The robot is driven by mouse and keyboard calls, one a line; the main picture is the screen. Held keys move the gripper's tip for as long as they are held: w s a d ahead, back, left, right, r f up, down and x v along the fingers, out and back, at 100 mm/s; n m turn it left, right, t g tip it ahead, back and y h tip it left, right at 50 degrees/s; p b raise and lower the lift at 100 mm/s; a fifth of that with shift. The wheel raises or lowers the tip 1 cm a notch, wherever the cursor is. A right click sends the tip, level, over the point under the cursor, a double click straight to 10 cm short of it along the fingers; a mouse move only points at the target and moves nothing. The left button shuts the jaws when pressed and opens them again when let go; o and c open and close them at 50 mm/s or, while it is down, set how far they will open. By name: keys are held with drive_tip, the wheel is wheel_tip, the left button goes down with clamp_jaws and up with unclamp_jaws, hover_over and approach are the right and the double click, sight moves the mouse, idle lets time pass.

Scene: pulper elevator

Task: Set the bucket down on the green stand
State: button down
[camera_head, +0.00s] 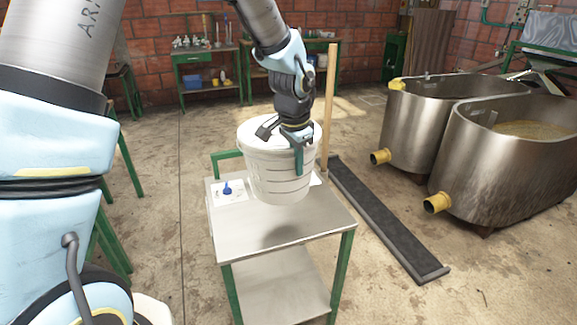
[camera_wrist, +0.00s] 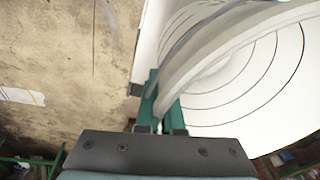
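The white ribbed bucket (camera_head: 268,178) is upright and hangs a little above the green stand. The stand has green legs and a grey metal top (camera_head: 270,222), and the bucket's shadow falls on it. My gripper (camera_head: 299,160) is shut on the bucket's rim at its near right side, with a green finger down its outer wall. In the wrist view, the green fingers (camera_wrist: 160,104) pinch the rim, and the pale bucket (camera_wrist: 235,75) fills the right side. The far part of the stand top is hidden behind the bucket.
A white panel with a blue knob (camera_head: 228,189) lies on the stand's left rear. A wooden post (camera_head: 328,105) stands behind the bucket. A dark flat ramp (camera_head: 385,218) and two metal tanks (camera_head: 415,125) are on the right. The stand's front top is bare.

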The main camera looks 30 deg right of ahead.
wheel_tip(320, 180, down, 11)
drive_tip(key=b, duration=0.8)
drive_tip(key=shift+f, duration=0.15)
drive_tip(key=c, duration=1)
unclamp_jaws()
wheel_tip(320, 180, up, 11)
drive_tip(key=s+a+b, duration=0.1)
drive_tip(key=w+a+f+n, duration=0.1)
drive_tip(key=w+a+n, duration=0.15)
drive_tip(key=a, duration=0.65)
drive_tip(key=w+a+f+n, duration=0.15)
drive_tip(key=a+n, duration=0.25)
drive_tip(key=a, duration=0.4)
drive_tip(key=s+a+n, duration=0.1)
drive_tip(key=a+n, duration=0.2)
drive_tip(key=a, duration=0.3)
drive_tip(key=s+a+f+n+y, duration=0.1)
drive_tip(key=s+a+n, duration=0.1)
drive_tip(key=a, duration=0.4)
drive_tip(key=s+a+f+n, duration=0.1)
drive_tip(key=a+n, duration=0.3)
drive_tip(key=a, duration=0.3)
drive_tip(key=shift+s+f, duration=0.2)
drive_tip(key=shift+s, duration=0.05)
